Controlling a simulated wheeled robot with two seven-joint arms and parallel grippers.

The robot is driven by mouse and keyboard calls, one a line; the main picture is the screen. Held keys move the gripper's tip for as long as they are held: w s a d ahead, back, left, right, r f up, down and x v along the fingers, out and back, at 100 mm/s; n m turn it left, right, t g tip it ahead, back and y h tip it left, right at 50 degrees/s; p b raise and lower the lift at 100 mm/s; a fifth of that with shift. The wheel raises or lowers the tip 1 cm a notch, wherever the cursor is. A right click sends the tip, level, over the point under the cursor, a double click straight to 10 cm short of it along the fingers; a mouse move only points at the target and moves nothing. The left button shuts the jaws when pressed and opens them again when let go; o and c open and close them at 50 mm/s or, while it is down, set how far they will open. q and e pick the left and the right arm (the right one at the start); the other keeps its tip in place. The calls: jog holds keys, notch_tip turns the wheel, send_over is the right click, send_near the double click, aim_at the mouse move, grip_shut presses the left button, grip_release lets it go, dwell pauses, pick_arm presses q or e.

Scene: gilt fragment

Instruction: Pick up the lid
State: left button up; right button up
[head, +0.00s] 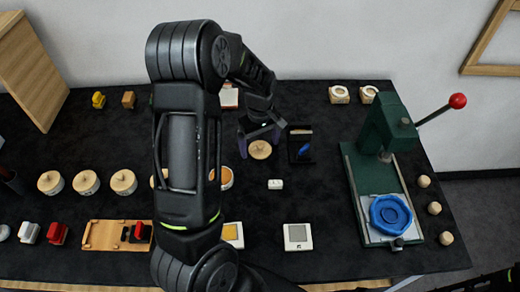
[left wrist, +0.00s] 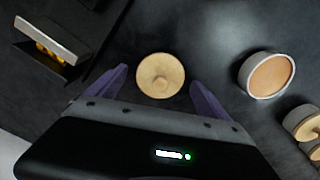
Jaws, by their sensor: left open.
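A round pale wooden lid (head: 260,150) with a small knob on top lies on the dark table, beyond the row of jars. It also shows in the left wrist view (left wrist: 160,76), knob facing the camera. My left gripper (head: 260,142) is open and empty above the lid. In the left wrist view its purple fingers stand apart on either side of the lid, with a gap on each side. How high the fingertips are above the table I cannot tell. My right gripper is out of view.
An open jar with orange-brown contents (left wrist: 268,75) stands near the lid. Lidded jars (head: 87,182) stand to the left. A small black stand (head: 300,146) is just right of the lid. A green press (head: 385,140) with a blue ring (head: 391,214) stands at right.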

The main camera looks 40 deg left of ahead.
pick_arm(q)
jog(key=shift+c, duration=0.4)
jog(key=c, duration=1.3)
